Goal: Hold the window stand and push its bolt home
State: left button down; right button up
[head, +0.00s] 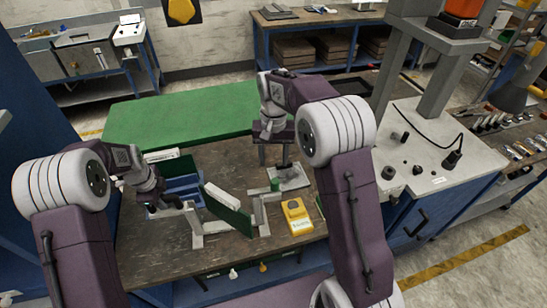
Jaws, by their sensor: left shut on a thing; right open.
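The window stand, a pale grey frame (196,226) with a green panel (228,217) across it, stands near the front of the wooden table. My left gripper (181,206) is shut on the left upright of the window stand. My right gripper (283,158) points down behind and to the right of the stand, over a pale grey plate (290,179). It is open, though its fingers are small and dark here. A small green piece (275,185) shows near the stand's right upright. I cannot make out the bolt clearly.
A yellow device (297,216) lies right of the stand. A blue bin (183,186) and a dark green box (176,167) are behind my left gripper. A grey machine (435,155) stands to the right. Bare wood lies at the front left.

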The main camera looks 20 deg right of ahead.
dwell(0.3)
pick_arm(q)
jog(key=c, duration=1.1)
grip_release()
jog(key=shift+c, duration=0.2)
